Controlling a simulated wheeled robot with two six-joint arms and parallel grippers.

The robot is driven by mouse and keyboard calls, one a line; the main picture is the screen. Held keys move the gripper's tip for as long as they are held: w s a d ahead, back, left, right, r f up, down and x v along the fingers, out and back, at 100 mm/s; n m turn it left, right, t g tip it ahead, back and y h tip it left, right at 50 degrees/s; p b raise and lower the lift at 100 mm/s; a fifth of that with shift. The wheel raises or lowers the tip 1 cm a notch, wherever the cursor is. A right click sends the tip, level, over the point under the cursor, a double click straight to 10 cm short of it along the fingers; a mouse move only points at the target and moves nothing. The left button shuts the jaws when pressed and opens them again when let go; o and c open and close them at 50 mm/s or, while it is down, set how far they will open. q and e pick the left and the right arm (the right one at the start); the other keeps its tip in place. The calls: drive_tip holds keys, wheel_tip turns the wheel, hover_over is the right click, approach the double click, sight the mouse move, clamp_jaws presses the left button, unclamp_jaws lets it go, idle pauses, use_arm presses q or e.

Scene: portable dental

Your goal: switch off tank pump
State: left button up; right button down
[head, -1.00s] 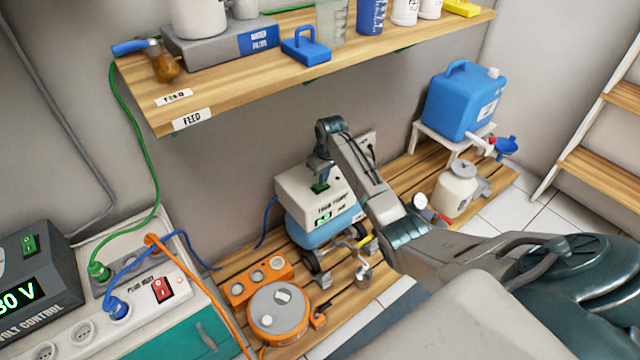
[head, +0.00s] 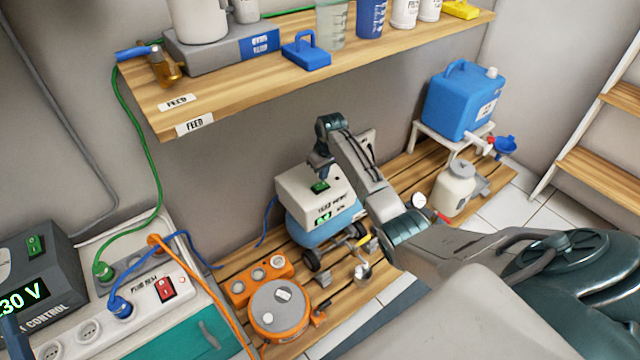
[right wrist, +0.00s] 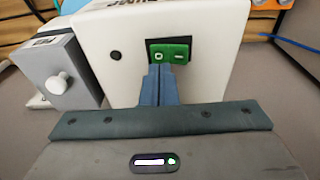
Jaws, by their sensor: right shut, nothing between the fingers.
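The tank pump (head: 300,187) is a white box on a blue tank, standing on the wooden slatted platform below the shelf. Its green rocker switch (head: 320,188) is on the top and shows in the right wrist view (right wrist: 181,53) with two white marks. My right gripper (head: 318,172) is shut and empty, its blue fingertips (right wrist: 160,72) pointing at the switch and covering part of its lower edge. I cannot tell whether they touch it or which way the rocker is tilted. A dark blue tip at the lower left edge, likely my left gripper (head: 12,336), is mostly cut off.
The wooden shelf (head: 225,105) overhangs behind the pump. A volt control box (head: 38,275) and socket strip (head: 140,300) are at left.

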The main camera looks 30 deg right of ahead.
sight(324, 184)
drive_tip(key=shift+r+p, duration=0.25)
drive_tip(key=shift+p, duration=0.05)
drive_tip(key=shift+r+p, duration=0.25)
drive_tip(key=shift+p, duration=0.05)
drive_tip(key=shift+r+p, duration=0.25)
drive_tip(key=shift+p, duration=0.05)
use_arm(q)
drive_tip(key=shift+f+n+g+y, duration=0.55)
drive_tip(key=shift+f+g, duration=3.45)
drive_tip(key=shift+f, duration=2.35)
use_arm(e)
drive_tip(key=shift+r+p, duration=0.25)
drive_tip(key=shift+p, duration=0.05)
drive_tip(key=shift+r, duration=0.15)
drive_tip(key=shift+r+p, duration=0.2)
drive_tip(key=shift+p, duration=0.3)
drive_tip(key=shift+r+p, duration=0.65)
drive_tip(key=shift+p, duration=0.1)
use_arm(q)
drive_tip(key=s+d+f+g+p, duration=0.1)
drive_tip(key=s+f+g, duration=0.7)
drive_tip(key=f, duration=0.1)
drive_tip(key=shift+s+g, duration=0.2)
drive_tip(key=shift+g, duration=0.2)
use_arm(e)
drive_tip(key=shift+r, duration=0.5)
